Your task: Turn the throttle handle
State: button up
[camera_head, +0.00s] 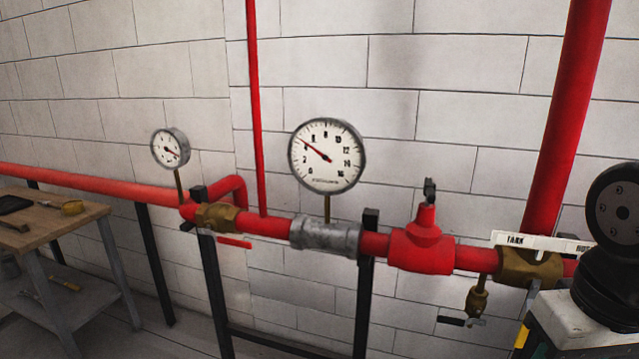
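No part is clearly marked as the throttle handle, so I cannot tell which one it is. A long white lever (535,241) with dark lettering lies about level over a brass valve (528,266) at the right; its right end runs behind a dark part. Below it hangs a small brass valve (477,297) with a small dark handle (455,321). A short red lever (235,242) sits by another brass valve (217,217) at the left. My gripper is not in view.
Red pipework runs along a white block wall, with a large gauge (327,155), a small gauge (170,148) and a red valve body (421,244). Black stands (363,294) hold the pipe. A workbench (53,226) with tools stands at the left. A thick red pipe (568,110) rises at the right.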

aim_at(429, 190)
jog(key=z, duration=1.5)
jog(key=k, duration=0.35)
jog(key=u, duration=0.85)
jog(key=i, duration=0.8)
jog(key=u, duration=0.6)
